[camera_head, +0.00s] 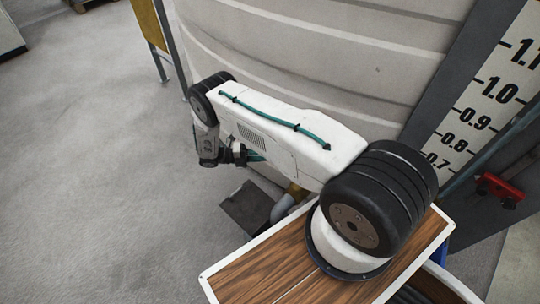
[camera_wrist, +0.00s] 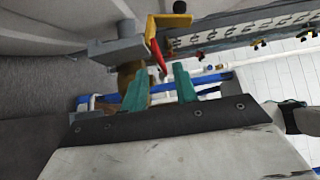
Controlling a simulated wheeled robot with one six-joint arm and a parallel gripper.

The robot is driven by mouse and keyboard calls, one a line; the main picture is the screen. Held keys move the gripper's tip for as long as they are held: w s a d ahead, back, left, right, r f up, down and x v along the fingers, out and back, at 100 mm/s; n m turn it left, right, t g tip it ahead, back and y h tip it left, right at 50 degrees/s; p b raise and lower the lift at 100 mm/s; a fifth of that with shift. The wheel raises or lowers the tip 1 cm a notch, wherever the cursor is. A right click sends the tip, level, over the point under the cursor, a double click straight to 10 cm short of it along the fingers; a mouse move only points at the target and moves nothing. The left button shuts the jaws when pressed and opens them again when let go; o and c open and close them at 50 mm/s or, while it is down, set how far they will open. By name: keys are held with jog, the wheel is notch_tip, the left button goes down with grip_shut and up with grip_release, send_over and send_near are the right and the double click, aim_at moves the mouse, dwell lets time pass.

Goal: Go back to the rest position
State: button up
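In the wrist view my gripper (camera_wrist: 160,86) shows as two teal fingers standing apart with a clear gap. Nothing is held between them. A valve lever, yellow at the top and red below (camera_wrist: 158,46), lies beyond the fingers, its red end near the gap. A brass fitting (camera_wrist: 128,74) is partly hidden behind the left finger. I cannot tell whether a finger touches either part. In the head view my white arm reaches left in front of the tank (camera_head: 330,50). My fingers cannot be made out clearly there.
The large pale ribbed tank stands close behind my arm. A level scale (camera_head: 490,95) and a red part (camera_head: 498,188) are at right. A pipe (camera_head: 288,206) runs below the arm. A yellow panel (camera_head: 149,25) stands at upper left. The grey floor (camera_head: 90,170) at left is open.

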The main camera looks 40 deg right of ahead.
jog(key=shift+w+a, duration=0.25)
jog(key=shift+a, duration=0.2)
